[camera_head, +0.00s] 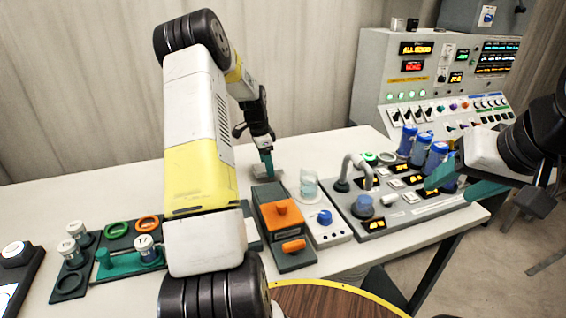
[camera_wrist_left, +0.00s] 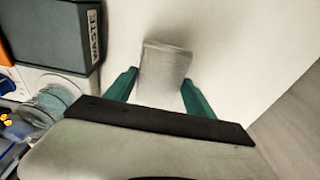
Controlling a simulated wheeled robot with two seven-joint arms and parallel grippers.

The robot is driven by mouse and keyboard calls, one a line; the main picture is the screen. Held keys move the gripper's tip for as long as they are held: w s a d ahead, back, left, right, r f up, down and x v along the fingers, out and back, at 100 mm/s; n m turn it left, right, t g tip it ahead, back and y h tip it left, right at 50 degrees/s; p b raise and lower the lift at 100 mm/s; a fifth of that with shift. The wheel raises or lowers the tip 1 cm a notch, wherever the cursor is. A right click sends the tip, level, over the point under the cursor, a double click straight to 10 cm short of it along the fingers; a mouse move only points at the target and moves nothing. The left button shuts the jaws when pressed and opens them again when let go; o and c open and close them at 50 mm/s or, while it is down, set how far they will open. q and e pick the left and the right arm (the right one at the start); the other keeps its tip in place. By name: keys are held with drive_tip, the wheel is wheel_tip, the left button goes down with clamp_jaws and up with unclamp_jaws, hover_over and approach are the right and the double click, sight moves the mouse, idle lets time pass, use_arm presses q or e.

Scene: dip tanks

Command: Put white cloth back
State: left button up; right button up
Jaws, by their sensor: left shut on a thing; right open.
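The white cloth (camera_wrist_left: 165,72) shows in the left wrist view as a pale grey-white folded piece between the two teal fingers of my left gripper (camera_wrist_left: 158,90). My left gripper is shut on it, at or just above the white table. In the head view my left gripper (camera_head: 267,166) is at the table's back, behind the dark box with the orange handle (camera_head: 282,212), and a pale flat piece shows beside its fingertips. My right gripper (camera_head: 464,184) is open and empty at the right, close to the blue-capped jars (camera_head: 437,155).
A box labelled WASTE (camera_wrist_left: 52,38) stands left of the cloth in the wrist view. A glass beaker (camera_head: 310,187) stands right of my left gripper. A grey tank panel (camera_head: 400,208) and a control console (camera_head: 425,80) lie to the right. The back-left table is clear.

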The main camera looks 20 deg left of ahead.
use_arm(q)
drive_tip(key=shift+f, duration=1.4)
drive_tip(key=shift+f, duration=0.1)
drive_tip(key=o, duration=1.3)
